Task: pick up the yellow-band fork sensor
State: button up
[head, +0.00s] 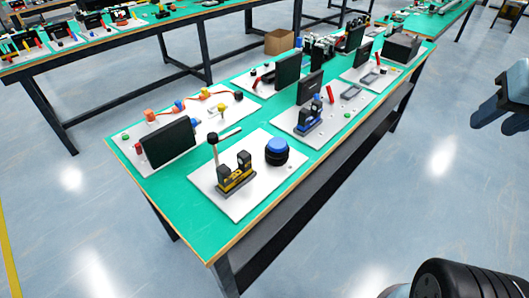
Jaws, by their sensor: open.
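The yellow-band fork sensor (236,177) is a dark U-shaped block with two upright prongs and yellow near its base. It stands upright on a white plate (232,210) at the near end of the green table (212,242). A similar fork sensor with blue (308,118) stands on a plate farther back. My gripper (503,108) is at the right edge of the head view, over the floor and well away from the table. Its fingers are apart and nothing shows between them; part of it is cut off.
A blue-topped black round part (277,151) stands right of the sensor. A black-knobbed post (213,143) stands behind it, near a dark upright panel (168,143). More plates with parts fill the table's far end. Open floor lies between the table and my gripper.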

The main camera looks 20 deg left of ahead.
aim_at(227, 180)
jog(key=z, duration=1.2)
jog(key=k, duration=2.5)
jog(key=u, duration=0.6)
jog(key=i, duration=1)
jog(key=z, duration=0.1)
